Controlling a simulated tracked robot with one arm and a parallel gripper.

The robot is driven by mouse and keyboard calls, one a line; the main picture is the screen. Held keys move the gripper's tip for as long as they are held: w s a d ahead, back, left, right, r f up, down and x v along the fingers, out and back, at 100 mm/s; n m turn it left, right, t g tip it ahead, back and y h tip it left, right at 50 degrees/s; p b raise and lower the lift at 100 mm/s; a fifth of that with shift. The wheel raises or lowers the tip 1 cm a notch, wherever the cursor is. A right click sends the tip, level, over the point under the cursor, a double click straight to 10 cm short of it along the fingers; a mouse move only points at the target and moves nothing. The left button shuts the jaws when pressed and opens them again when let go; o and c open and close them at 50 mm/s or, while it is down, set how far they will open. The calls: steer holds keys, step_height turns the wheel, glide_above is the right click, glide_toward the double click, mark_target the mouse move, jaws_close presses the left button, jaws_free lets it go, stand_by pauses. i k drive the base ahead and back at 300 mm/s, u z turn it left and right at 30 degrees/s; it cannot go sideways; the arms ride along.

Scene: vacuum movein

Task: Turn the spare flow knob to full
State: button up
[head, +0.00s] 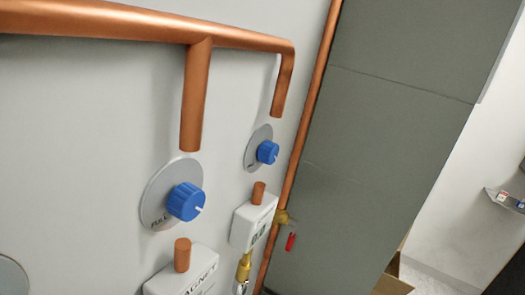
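Two blue flow knobs sit on round grey dials on the pale panel. The nearer knob (186,202) is in the middle left; its white mark points right and slightly down. Its dial (156,192) reads "FULL" at the lower left. The farther knob (267,152) is up and to the right on a smaller-looking dial (252,150); its white mark faces right. The box below the nearer knob (185,272) has lettering like "AGNET", cut off. The label on the box below the farther knob (250,222) is unreadable. I cannot tell which knob is the spare. My gripper is not in view.
Copper pipes (150,25) run along the top and drop toward both dials. A red-handled brass valve (290,241) hangs by the right pipe. A grey cabinet (385,120) stands to the right. A cardboard box (394,283) lies at lower right. Space before the knobs looks clear.

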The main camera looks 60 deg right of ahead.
mark_target(268, 152)
steer(key=z, duration=1.1)
